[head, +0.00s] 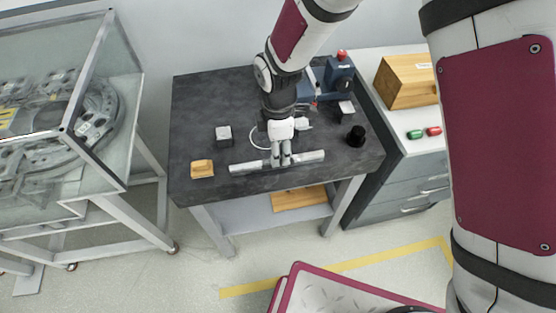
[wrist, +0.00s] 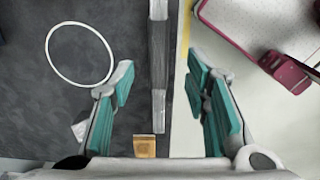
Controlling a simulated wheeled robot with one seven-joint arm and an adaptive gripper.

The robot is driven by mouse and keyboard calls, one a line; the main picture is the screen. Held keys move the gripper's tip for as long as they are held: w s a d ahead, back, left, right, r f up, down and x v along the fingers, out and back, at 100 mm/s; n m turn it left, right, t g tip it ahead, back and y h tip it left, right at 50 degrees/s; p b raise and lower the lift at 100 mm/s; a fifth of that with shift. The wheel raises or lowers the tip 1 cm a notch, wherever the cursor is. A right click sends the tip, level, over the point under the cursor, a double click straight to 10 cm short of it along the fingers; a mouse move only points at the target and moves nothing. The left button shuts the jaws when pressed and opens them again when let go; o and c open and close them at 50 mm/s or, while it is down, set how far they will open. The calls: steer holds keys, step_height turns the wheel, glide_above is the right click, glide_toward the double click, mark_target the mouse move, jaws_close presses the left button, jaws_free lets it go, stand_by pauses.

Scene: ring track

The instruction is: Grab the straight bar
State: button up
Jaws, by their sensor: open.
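The straight bar (head: 247,168) is a long grey metal bar lying along the front edge of the dark table. In the wrist view the bar (wrist: 158,100) runs from the top edge down between my two fingers. My gripper (head: 281,160) is over the middle of the bar in the head view, pointing down, and hides part of it. In the wrist view my gripper (wrist: 161,72) is open, with teal pads on either side of the bar and a gap on both sides. Whether the fingertips reach down to the bar's height is hard to tell.
On the dark table (head: 200,105) are a white ring (wrist: 80,54), a grey cube (head: 223,133), a wooden block (head: 202,169), a black cylinder (head: 356,136) and a blue device (head: 340,75). A glass-walled case (head: 105,150) stands left; a drawer cabinet (head: 410,180) stands right.

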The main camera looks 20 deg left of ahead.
steer(key=shift+a+f+p, duration=0.1)
steer(key=shift+f+p, duration=0.6)
steer(key=shift+f, duration=2.3)
steer(key=shift+c, duration=0.6)
jaws_close()
